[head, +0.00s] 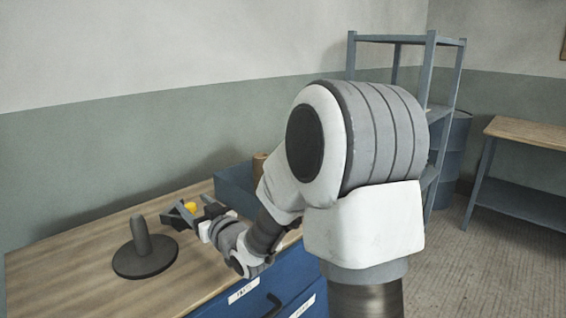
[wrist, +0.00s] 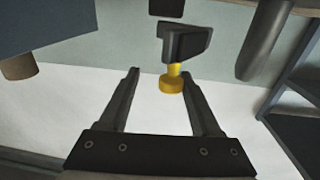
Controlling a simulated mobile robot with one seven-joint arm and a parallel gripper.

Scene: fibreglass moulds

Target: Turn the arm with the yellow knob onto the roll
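The yellow knob (head: 190,207) is at my gripper, above the wooden bench. In the wrist view the knob (wrist: 171,84) hangs from a dark arm (wrist: 186,41) and lies between my fingers, nearer the right one. My gripper (wrist: 161,72) is open, with a gap on the left of the knob. It also shows small in the head view (head: 182,214). A dark grey upright post on a round base (head: 145,256) stands left of my gripper; the post also shows in the wrist view (wrist: 264,40). I cannot tell for sure which thing is the roll.
A blue box (head: 234,188) stands on the bench (head: 75,275) behind my gripper, with a tan cylinder (head: 259,164) by it. Blue drawers (head: 262,297) are below. A metal shelf (head: 433,95), a drum (head: 456,145) and another table (head: 530,131) stand right.

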